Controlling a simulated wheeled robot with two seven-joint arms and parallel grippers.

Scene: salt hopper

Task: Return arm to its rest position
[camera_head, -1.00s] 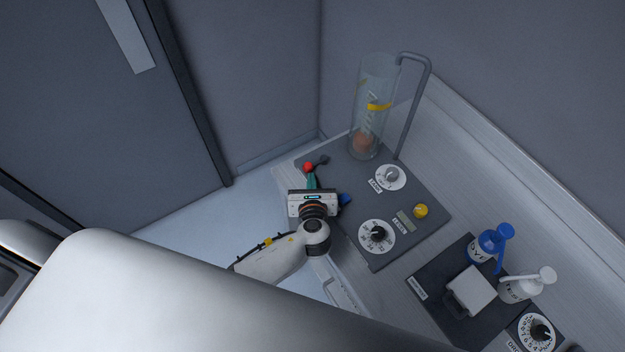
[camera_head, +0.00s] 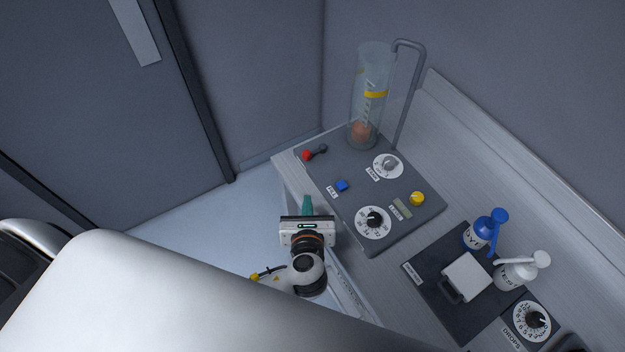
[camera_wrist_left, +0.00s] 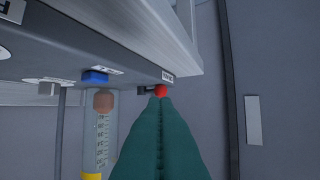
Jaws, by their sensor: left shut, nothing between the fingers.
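My left gripper (camera_head: 307,205) has teal fingers and sits at the near left edge of the counter, apart from the panel's controls. Its fingers are shut with nothing between them, and they fill the lower middle of the left wrist view (camera_wrist_left: 160,140). The white and black wrist (camera_head: 308,232) and the arm behind it come in from below, partly hidden by a large pale part of my own body. My right gripper does not show in either view.
A dark panel (camera_head: 345,215) carries a red-knobbed lever (camera_head: 307,155), a blue button (camera_head: 342,185), a yellow knob (camera_head: 417,198) and dials. A clear cylinder (camera_head: 368,95) stands at its back. A blue bottle (camera_head: 483,232) and white bottle (camera_head: 515,272) stand at right. Floor (camera_head: 215,225) lies open left.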

